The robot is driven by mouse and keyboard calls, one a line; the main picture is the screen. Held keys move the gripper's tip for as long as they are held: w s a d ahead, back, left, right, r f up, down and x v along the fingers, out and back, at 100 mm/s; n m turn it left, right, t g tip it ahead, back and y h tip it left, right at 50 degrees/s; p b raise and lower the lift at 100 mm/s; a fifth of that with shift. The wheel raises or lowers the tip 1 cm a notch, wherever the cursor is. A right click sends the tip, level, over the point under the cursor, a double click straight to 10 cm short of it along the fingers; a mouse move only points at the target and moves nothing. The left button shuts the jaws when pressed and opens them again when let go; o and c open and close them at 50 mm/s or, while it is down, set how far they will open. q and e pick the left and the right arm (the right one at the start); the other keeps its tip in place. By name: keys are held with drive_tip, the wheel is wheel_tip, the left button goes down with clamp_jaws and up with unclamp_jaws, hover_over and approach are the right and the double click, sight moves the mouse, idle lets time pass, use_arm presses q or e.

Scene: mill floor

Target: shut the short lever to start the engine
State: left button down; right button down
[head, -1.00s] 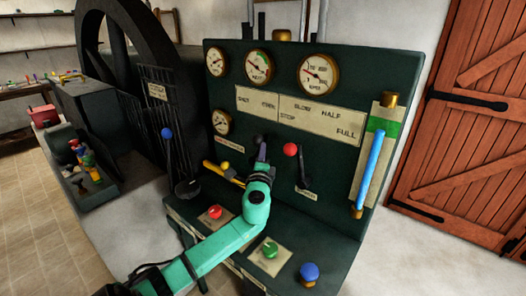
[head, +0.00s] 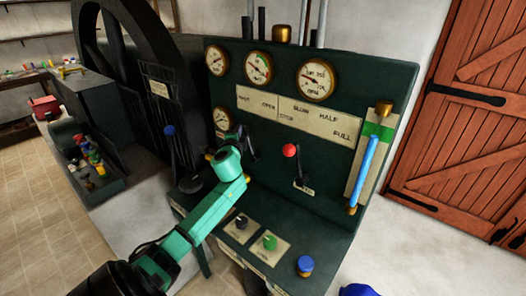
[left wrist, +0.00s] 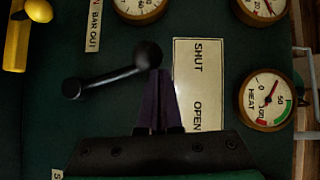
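The short black lever (left wrist: 110,77) has a round black knob (left wrist: 148,54). In the left wrist view it leans toward the SHUT end of the SHUT/OPEN plate (left wrist: 199,85), its knob about level with the word SHUT. My left gripper (left wrist: 160,75) has its dark purple fingers together, on the OPEN side of the knob and at or very near it; contact is hard to tell. In the head view my teal left arm reaches to the green engine panel (head: 330,130), with the left gripper (head: 241,135) partly hiding the lever. My right gripper is not in view.
A red-knobbed lever (head: 290,151) stands right of the gripper and a blue-knobbed lever (head: 169,131) to its left. A yellow lever (left wrist: 17,35) is close by. Below are a green knob (head: 270,241) and a blue knob (head: 305,265).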

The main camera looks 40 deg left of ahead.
use_arm(q)
drive_tip(key=shift+a, duration=1.05)
